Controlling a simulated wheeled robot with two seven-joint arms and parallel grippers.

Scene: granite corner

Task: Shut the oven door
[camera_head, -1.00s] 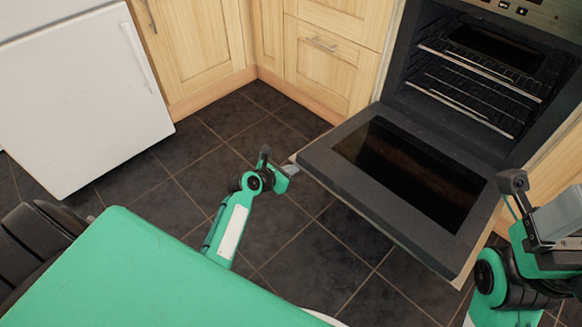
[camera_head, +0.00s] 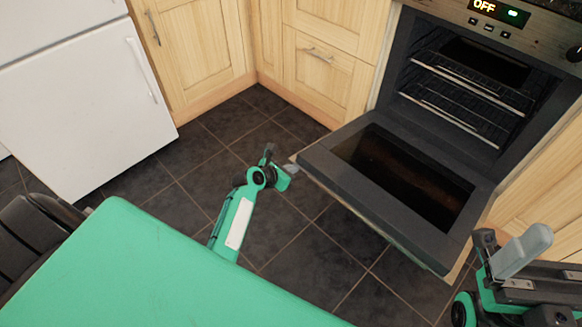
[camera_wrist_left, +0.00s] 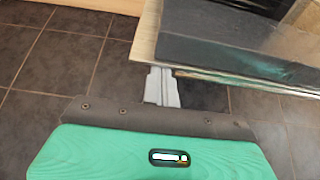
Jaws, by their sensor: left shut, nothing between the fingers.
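The oven door (camera_head: 325,164) hangs wide open, folded down in front of the oven (camera_head: 393,100), with its dark glass facing up. My left gripper (camera_head: 291,169) is shut and empty at the door's left corner, low over the floor. In the left wrist view the shut fingers (camera_wrist_left: 161,86) reach the edge of the door (camera_wrist_left: 215,72), partly under it; I cannot tell whether they touch. My right gripper (camera_head: 522,250) is at the lower right, right of the door; its fingers look together, but their gap cannot be made out.
Wire racks (camera_head: 460,95) sit inside the oven. The control panel (camera_head: 505,22) above reads OFF. Wooden cabinets (camera_head: 325,60) stand left of the oven, and a white fridge (camera_head: 85,110) is at the far left. Dark floor tiles (camera_head: 300,255) are clear in the middle.

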